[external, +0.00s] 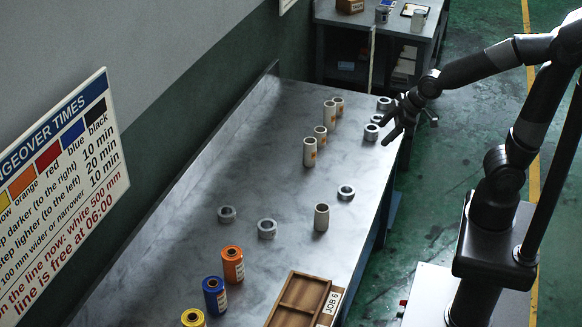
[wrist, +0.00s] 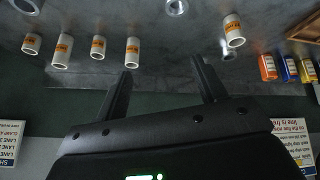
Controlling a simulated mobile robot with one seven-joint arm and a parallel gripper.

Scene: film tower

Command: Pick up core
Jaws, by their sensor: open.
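Several pale cylindrical cores stand upright on the grey metal bench (external: 255,180). A tall one (external: 329,117), a short one (external: 320,137) and another tall one (external: 309,153) show orange labels or marks. A separate core (external: 321,218) stands nearer the camera. In the wrist view, a row of cores with orange labels (wrist: 132,51) lies beyond my left finger, and a lone core (wrist: 233,30) shows beyond my right finger. My gripper (external: 400,128) is open and empty, above the right edge of the bench. Its fingers also show in the wrist view (wrist: 163,68), with no core between them.
Several metal rings (external: 345,192) lie on the bench, some near my gripper. Orange (external: 232,264), blue (external: 214,295) and yellow (external: 193,318) rolls stand at the front, beside a wooden job tray (external: 283,315). A wall sign (external: 60,170) hangs left. The bench's middle is mostly clear.

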